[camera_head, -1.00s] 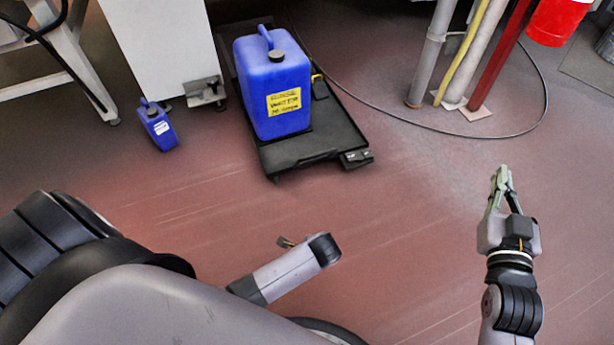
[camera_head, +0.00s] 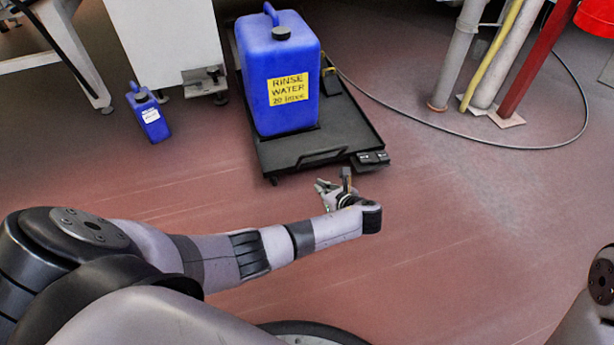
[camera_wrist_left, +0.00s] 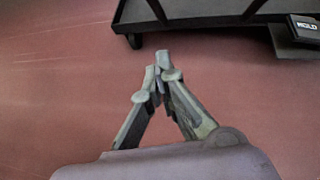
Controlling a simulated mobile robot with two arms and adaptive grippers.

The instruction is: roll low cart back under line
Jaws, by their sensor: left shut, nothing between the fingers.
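The low cart (camera_head: 350,128) is a flat black platform with a low rim, standing on the red floor with its back end under the line. A big blue jug (camera_head: 280,90) labelled "RINSE WATER 20 litres" stands upright on it. In the left wrist view the cart's near edge (camera_wrist_left: 200,20) and a caster show at the top. My left gripper (camera_head: 322,187) is just in front of the cart's near edge, apart from it. In the left wrist view its fingers (camera_wrist_left: 157,72) are shut with nothing between them. My right gripper is out of view; only part of that arm shows at bottom right.
A small blue bottle (camera_head: 149,112) stands on the floor left of the cart, by a white cabinet (camera_head: 170,40). Grey, yellow and red pipes (camera_head: 535,65) meet the floor at right. A dark cable (camera_head: 470,142) loops over the floor from the cart. The front floor is clear.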

